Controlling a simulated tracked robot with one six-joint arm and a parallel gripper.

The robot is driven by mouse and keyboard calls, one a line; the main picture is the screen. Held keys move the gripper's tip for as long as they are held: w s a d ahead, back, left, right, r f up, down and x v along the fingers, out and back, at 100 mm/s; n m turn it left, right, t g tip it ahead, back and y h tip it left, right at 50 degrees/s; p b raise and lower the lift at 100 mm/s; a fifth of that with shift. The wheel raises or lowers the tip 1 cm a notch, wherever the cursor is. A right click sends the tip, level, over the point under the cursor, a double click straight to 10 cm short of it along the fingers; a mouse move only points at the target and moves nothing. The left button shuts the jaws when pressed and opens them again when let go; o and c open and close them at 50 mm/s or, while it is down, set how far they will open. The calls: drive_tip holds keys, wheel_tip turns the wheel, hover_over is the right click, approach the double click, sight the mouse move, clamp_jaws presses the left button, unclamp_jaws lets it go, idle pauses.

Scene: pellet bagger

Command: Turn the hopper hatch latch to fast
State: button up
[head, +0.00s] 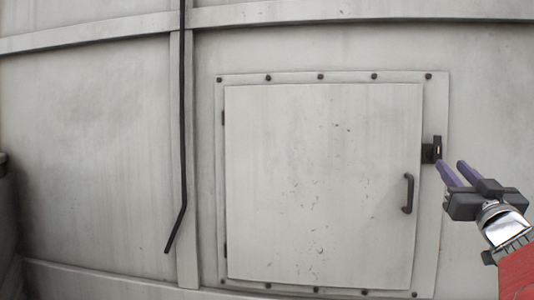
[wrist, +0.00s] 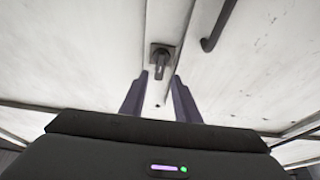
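The hopper hatch (head: 320,180) is a pale, scuffed panel, flush in its bolted frame. The latch (head: 430,152) is a small dark block with a short lever on the right side of the frame. In the wrist view the latch lever (wrist: 161,66) points down toward my gripper, and its end appears between the fingertips. My gripper (head: 450,164) is open, with two purple fingers just right of and below the latch in the head view. In the wrist view my gripper (wrist: 158,75) shows nothing clamped. I cannot tell whether a finger touches the lever.
A black pull handle (head: 408,193) stands out from the hatch's right edge, left of my gripper; the wrist view shows it too (wrist: 218,25). A black pipe (head: 183,120) runs down the wall left of the hatch.

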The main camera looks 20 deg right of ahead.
sight(439, 152)
drive_tip(key=x, duration=0.7)
drive_tip(key=shift+c, duration=0.2)
clamp_jaws()
drive_tip(key=shift+d, duration=0.1)
